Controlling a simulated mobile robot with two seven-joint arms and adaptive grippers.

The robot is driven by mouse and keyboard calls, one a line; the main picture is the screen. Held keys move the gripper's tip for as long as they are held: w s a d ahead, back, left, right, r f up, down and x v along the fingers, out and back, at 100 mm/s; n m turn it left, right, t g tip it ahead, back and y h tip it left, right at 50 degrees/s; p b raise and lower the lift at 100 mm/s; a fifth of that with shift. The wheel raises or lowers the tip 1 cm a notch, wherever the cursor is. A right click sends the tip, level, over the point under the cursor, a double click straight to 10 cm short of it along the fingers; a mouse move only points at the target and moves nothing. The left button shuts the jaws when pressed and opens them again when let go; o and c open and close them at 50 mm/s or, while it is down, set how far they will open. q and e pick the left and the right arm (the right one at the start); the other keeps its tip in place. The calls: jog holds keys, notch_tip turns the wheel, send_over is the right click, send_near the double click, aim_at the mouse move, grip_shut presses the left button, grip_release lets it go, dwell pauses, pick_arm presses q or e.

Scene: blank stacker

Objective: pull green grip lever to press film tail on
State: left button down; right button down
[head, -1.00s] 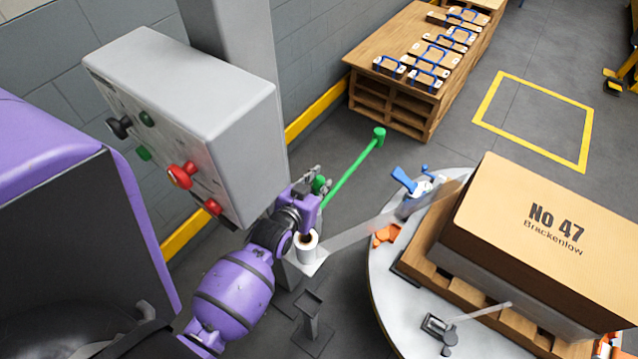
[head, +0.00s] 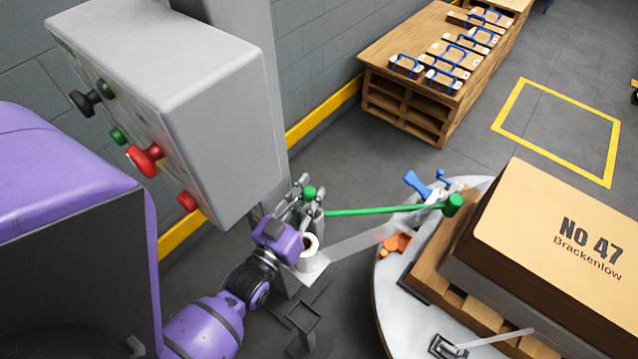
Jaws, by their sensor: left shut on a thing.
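The green lever arm (head: 390,210) reaches from the film post to the right, with a thick green end (head: 453,205) at the near-left side of the boxed load (head: 550,225). My left gripper (head: 305,196) is shut on the green grip (head: 309,192) at the lever's post end; its fingers partly hide the grip. A translucent film tail (head: 360,240) runs from the film roll (head: 308,243) toward the load. The lever's green end appears over the load's corner; I cannot tell whether it touches. My right gripper is not in view.
A grey control box (head: 185,95) with red, green and black knobs hangs above my left arm. The round turntable (head: 388,290) carries the load, a blue clamp (head: 418,185) and an orange part (head: 397,243).

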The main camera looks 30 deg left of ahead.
pick_arm(q)
jog(key=shift+s+f, duration=0.2)
jog(key=shift+s, duration=0.15)
jog(key=shift+s+f, duration=0.15)
jog(key=shift+s, duration=0.1)
jog(key=c, duration=1.6)
grip_release()
jog(key=shift+a, duration=0.1)
jog(key=s, duration=1.2)
jog(key=shift+f, duration=0.3)
jog(key=shift+f, duration=0.1)
